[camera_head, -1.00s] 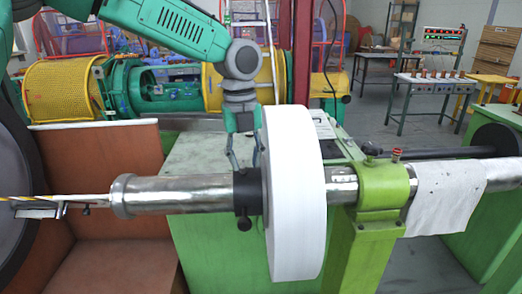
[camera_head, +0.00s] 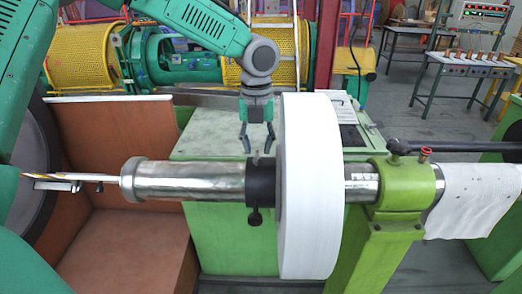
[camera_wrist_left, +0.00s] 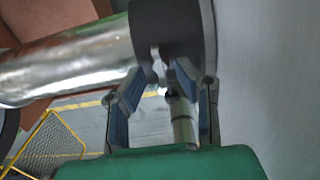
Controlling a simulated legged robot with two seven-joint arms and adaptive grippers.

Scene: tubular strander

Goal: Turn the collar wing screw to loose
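The black collar (camera_head: 261,183) sits around the polished metal shaft (camera_head: 190,182), against the white roll (camera_head: 309,190). A dark screw (camera_head: 255,217) hangs from the collar's underside. Another small fitting shows at its top edge. My left gripper (camera_head: 258,147) points down just above and behind the collar. In the left wrist view my left gripper (camera_wrist_left: 160,85) has its fingers apart, with a small metal wing-shaped piece (camera_wrist_left: 158,62) by the collar (camera_wrist_left: 168,30) around the tips. Contact with it cannot be told. My right gripper is not in view.
The white roll stands close right of my left gripper. A green cabinet (camera_head: 225,130) lies behind, and a brown panel (camera_head: 118,140) stands left.

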